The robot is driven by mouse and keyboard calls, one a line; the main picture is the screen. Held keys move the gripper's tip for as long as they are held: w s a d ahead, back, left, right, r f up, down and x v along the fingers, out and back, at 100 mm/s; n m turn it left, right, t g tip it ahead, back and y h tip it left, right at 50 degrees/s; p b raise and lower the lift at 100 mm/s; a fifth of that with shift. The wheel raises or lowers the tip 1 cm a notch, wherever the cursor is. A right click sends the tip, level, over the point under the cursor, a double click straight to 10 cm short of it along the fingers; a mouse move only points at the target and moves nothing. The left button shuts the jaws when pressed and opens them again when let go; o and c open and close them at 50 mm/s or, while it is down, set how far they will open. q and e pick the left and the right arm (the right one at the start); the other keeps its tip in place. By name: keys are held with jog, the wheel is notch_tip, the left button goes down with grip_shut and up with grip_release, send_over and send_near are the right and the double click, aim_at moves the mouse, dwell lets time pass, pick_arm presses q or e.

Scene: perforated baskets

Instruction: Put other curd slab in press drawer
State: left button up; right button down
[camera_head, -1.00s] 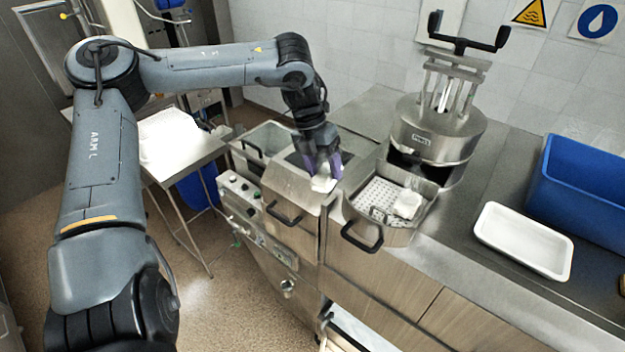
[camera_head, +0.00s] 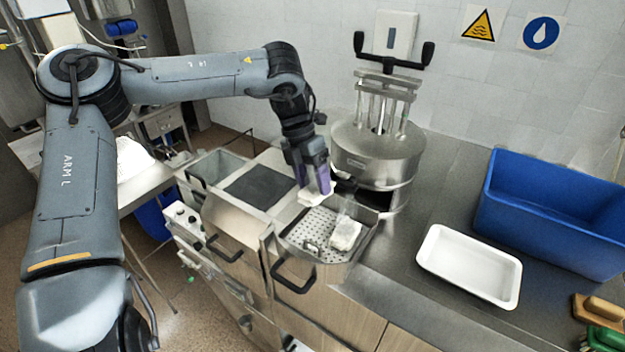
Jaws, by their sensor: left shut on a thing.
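My left gripper (camera_head: 316,184) has purple fingers and is shut on a white curd slab (camera_head: 311,198). It holds the slab above the left rear part of the open press drawer (camera_head: 294,227). The drawer has a perforated metal floor and a black front handle. Another white curd slab (camera_head: 346,233) lies in the drawer's right part. The steel press (camera_head: 376,150) with its black T-handle stands behind the drawer. Whether the held slab touches the drawer cannot be told. My right gripper is not in view.
A white tray (camera_head: 470,265) and a blue bin (camera_head: 548,212) stand on the counter to the right. Brushes (camera_head: 600,312) lie at the right edge. Counter between drawer and tray is clear.

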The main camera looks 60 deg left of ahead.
pick_arm(q)
jog(key=shift+f+b, duration=2.25)
jog(key=shift+f, duration=0.25)
jog(key=shift+f+b, duration=0.6)
jog(key=shift+f, duration=1.4)
jog(key=o, duration=1.2)
jog(key=shift+w, duration=0.1)
jog(key=shift+f, duration=0.1)
